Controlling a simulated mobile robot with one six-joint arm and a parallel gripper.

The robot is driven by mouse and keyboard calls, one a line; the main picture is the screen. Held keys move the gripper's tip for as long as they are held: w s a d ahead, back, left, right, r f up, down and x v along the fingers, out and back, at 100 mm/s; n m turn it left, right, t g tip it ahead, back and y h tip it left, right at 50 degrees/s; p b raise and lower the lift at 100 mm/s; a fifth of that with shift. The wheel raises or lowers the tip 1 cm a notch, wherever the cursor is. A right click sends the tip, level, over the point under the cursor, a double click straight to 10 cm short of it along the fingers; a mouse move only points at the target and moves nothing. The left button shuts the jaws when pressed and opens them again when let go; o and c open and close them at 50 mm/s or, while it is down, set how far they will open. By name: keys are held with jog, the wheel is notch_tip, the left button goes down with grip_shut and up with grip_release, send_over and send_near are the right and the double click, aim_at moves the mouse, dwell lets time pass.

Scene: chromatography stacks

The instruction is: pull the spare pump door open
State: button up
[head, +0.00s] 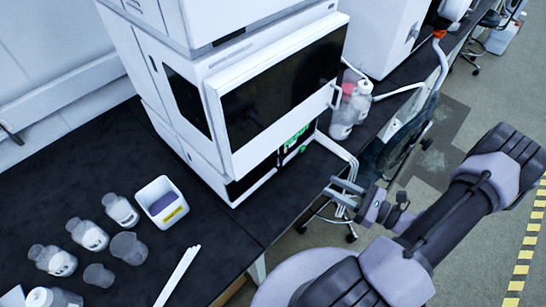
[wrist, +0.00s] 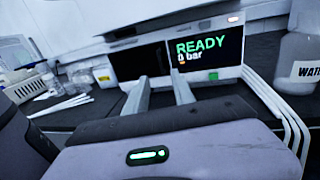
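A white instrument stack (head: 150,60) stands on the dark bench. Its large dark-glazed front door (head: 285,85) has a white bar handle (head: 336,95) at its right edge. Below it, a lower unit has a dark panel (wrist: 141,63) and a screen (wrist: 208,50) reading "READY" and "0 bar". I cannot tell which is the spare pump, as no such label is legible. My gripper (head: 338,188) is open and empty, right of and below the handle, apart from it. In the wrist view its two fingers (wrist: 161,88) point towards the lower unit, with a gap between them.
Clear bottles (head: 345,112), one labelled as water (wrist: 305,60), stand right of the stack. White tubes (head: 335,147) run over the bench edge there. Several small bottles (head: 88,235) and a white tub (head: 161,201) are at left. Open floor lies right of the bench.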

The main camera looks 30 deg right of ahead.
jog(key=b+x, duration=0.3)
jog(key=x, duration=1.3)
jog(key=shift+w+a, duration=0.2)
jog(key=shift+a, duration=0.05)
jog(key=shift+r, duration=0.1)
jog(key=shift+c, duration=0.2)
grip_shut()
